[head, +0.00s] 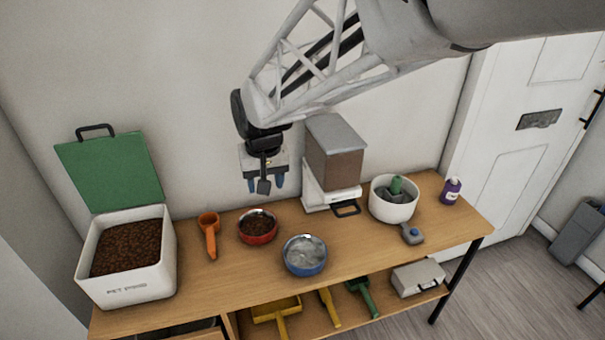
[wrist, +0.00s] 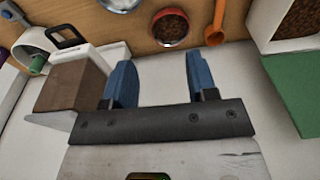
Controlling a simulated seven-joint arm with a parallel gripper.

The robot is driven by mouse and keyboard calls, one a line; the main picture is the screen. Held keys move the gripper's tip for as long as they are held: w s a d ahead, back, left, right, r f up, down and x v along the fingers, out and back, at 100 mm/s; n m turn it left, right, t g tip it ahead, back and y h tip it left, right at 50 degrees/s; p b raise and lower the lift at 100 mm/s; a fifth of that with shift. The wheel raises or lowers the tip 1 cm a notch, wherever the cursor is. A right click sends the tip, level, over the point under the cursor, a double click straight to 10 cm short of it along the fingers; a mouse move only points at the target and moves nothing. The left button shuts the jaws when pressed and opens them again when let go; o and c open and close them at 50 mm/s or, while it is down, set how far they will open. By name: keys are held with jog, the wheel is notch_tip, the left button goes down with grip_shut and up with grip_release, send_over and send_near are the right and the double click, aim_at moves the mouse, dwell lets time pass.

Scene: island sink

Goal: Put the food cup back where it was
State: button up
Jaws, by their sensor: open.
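The orange food cup (head: 208,231) lies on the wooden table between the white food bin and the red bowl, its handle toward the front edge. It also shows in the wrist view (wrist: 216,30). The white bin (head: 128,291) is full of brown kibble, and its green lid (head: 110,170) stands open behind it. My gripper (head: 264,184) is open and empty, in the air near the wall, above and behind the red bowl. In the wrist view its blue fingers (wrist: 157,82) are wide apart with nothing between them.
A red bowl (head: 258,238) holds kibble and a blue bowl (head: 304,268) looks filled with water. A kibble dispenser (head: 332,166), a white pot (head: 394,210) and a purple bottle (head: 451,191) stand to the right. A lower shelf holds yellow and green tools.

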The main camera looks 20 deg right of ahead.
jog(key=s+d+r, duration=0.1)
jog(key=s+d, duration=0.2)
jog(key=s, duration=0.4)
jog(key=s+d+r, duration=0.1)
jog(key=s+d, duration=0.1)
jog(key=s, duration=0.5)
jog(key=s+d+r+t, duration=0.1)
jog(key=s+d+r, duration=0.1)
jog(key=s, duration=0.5)
jog(key=shift+s+d, duration=0.4)
jog(key=shift+d, duration=0.45)
jog(key=shift+r, duration=0.1)
